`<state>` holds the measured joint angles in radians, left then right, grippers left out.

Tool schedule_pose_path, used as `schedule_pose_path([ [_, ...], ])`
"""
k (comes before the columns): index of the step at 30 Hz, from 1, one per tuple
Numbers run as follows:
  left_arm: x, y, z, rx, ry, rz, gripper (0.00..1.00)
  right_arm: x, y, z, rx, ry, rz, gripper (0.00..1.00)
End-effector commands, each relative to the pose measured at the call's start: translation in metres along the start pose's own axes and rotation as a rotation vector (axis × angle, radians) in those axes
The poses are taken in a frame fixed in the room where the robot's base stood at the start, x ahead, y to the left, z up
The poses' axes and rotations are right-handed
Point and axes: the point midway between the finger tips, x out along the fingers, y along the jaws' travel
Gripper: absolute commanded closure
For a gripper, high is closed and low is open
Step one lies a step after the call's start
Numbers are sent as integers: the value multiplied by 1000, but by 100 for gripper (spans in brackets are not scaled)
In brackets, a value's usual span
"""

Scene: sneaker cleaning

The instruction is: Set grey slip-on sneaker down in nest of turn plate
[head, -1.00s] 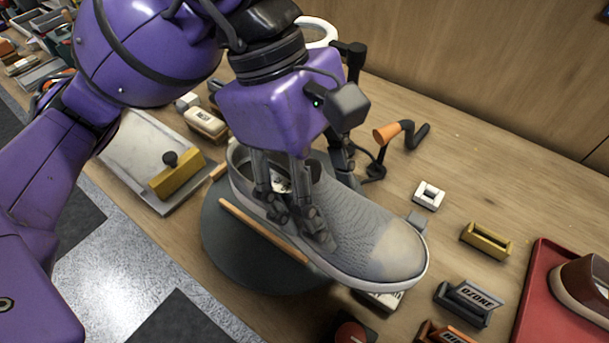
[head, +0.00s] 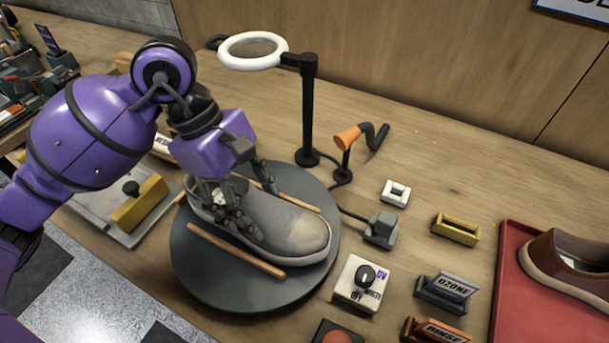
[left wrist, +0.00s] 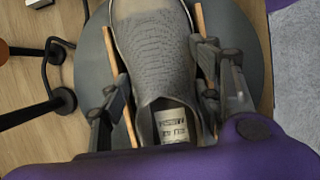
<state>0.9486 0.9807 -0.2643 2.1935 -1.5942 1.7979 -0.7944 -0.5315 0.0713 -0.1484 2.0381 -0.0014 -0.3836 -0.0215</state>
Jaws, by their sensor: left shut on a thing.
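The grey slip-on sneaker (head: 288,231) is on the round dark turn plate (head: 215,292), between two wooden rails, a near one (head: 235,251) and a far one (head: 300,203). Its toe points right and slightly toward the front. My left gripper (head: 240,212) is shut on the sneaker near its opening. In the left wrist view the sneaker (left wrist: 153,50) lies between the two fingers and the rails, with a label inside its opening. Whether its sole fully rests on the plate is hidden. My right gripper is not in view.
A ring lamp (head: 307,110) on a black post stands behind the plate. An orange-ended crank (head: 348,139) is to its right. A UV/white knob box (head: 360,284), an ozone switch (head: 443,290) and a red tray (head: 500,310) with a brown shoe (head: 560,262) are at the right.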

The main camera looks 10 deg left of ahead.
Motion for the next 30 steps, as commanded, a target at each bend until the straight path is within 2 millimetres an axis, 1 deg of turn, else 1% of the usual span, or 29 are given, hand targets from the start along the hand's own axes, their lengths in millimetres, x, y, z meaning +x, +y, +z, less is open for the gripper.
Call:
schedule_pose_path([
  [6, 0, 0, 0, 0, 0, 2, 78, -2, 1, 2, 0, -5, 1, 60],
  [10, 4, 0, -2, -1, -1, 1, 78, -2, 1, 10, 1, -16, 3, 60],
  [11, 5, 0, -2, -1, -1, 0, 40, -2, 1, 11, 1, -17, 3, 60],
  [15, 3, 0, -1, -1, 0, 1, 23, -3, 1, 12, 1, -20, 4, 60],
  [25, 2, 0, -1, -1, 0, 1, 23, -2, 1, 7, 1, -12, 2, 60],
  [27, -2, 0, 1, -1, 0, 2, 23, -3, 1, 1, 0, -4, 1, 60],
  [30, -13, 1, -1, -2, 3, 4, 23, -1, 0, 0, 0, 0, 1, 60],
])
